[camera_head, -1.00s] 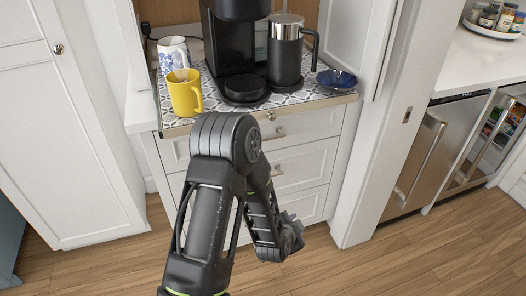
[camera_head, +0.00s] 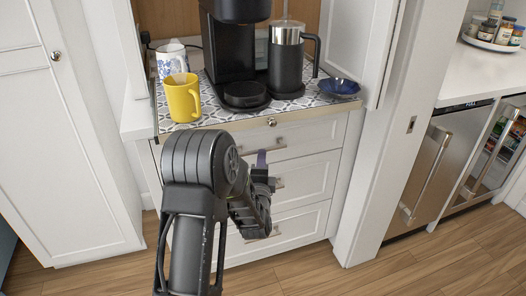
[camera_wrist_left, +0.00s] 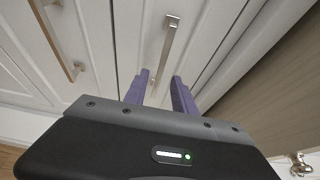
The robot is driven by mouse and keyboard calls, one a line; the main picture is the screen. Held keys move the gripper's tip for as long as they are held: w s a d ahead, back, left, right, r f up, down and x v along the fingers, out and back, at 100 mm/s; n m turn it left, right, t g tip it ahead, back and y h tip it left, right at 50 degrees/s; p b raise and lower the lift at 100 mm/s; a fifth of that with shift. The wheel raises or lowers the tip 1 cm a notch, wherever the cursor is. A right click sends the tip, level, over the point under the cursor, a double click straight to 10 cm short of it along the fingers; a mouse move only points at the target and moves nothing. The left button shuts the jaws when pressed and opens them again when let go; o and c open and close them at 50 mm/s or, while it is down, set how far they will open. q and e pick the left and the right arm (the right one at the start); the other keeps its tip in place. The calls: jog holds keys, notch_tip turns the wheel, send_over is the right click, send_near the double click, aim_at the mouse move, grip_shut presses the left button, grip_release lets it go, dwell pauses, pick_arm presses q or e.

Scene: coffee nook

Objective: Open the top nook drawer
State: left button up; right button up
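The top nook drawer (camera_head: 315,133) is a white panel under the counter edge, and it looks shut. Its metal bar handle (camera_head: 268,146) shows just above my left gripper (camera_head: 262,166); in the left wrist view this handle (camera_wrist_left: 168,45) lies ahead. My left gripper (camera_wrist_left: 159,88) is open, its two purple fingers apart, with the near end of the handle showing in the gap between them. I cannot tell whether they touch it. The middle drawer's handle (camera_wrist_left: 58,40) is left of the fingers in the wrist view. My right gripper is not in view.
Above the drawer, the patterned counter mat (camera_head: 215,112) holds a yellow mug (camera_head: 182,98), a patterned cup (camera_head: 171,62), a black coffee machine (camera_head: 230,45), a steel-and-black pot (camera_head: 286,65) and a blue bowl (camera_head: 338,86). A white post (camera_head: 385,150) stands to the right.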

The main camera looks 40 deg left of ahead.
pick_arm(q)
jog(key=x, duration=0.6)
jog(key=shift+c, duration=0.3)
grip_shut()
jog(key=shift+f, duration=0.1)
dwell(0.9)
